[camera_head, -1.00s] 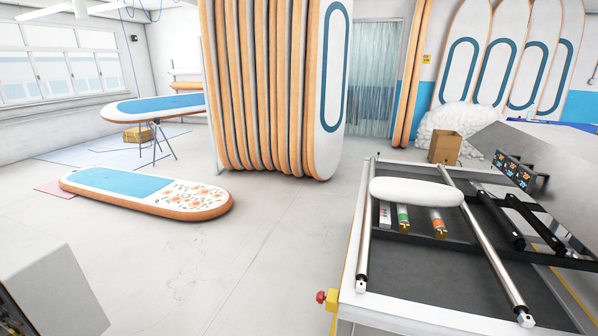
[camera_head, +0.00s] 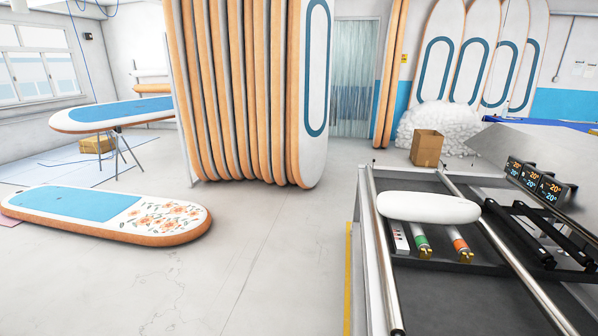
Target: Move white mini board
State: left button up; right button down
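The white mini board (camera_head: 428,207) is a small rounded white slab. It lies across the two metal rails of the machine table (camera_head: 371,262) at the right of the head view. Its left end is by the left rail and its right end reaches the right rail. Several small parts, among them a green-and-white cylinder (camera_head: 420,240) and an orange-and-white cylinder (camera_head: 459,243), sit just in front of it. Neither of my grippers is in view.
A large board with a flower print (camera_head: 110,214) lies on the floor at left. A rack of upright boards (camera_head: 240,95) stands at centre. A cardboard box (camera_head: 426,148) stands behind the table. The floor between the flowered board and the table is open.

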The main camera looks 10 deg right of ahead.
aim_at(406, 207)
jog(key=i+j+z, duration=0.2)
jog(key=i+j, duration=0.4)
jog(key=i, duration=0.3)
jog(key=i+j+z, duration=0.2)
jog(key=i+j, duration=0.55)
jog(key=i+j+z, duration=0.15)
jog(key=i, duration=0.45)
jog(key=i+l, duration=0.2)
jog(key=l, duration=0.15)
jog(key=i+l+z, duration=0.15)
jog(key=l, duration=0.25)
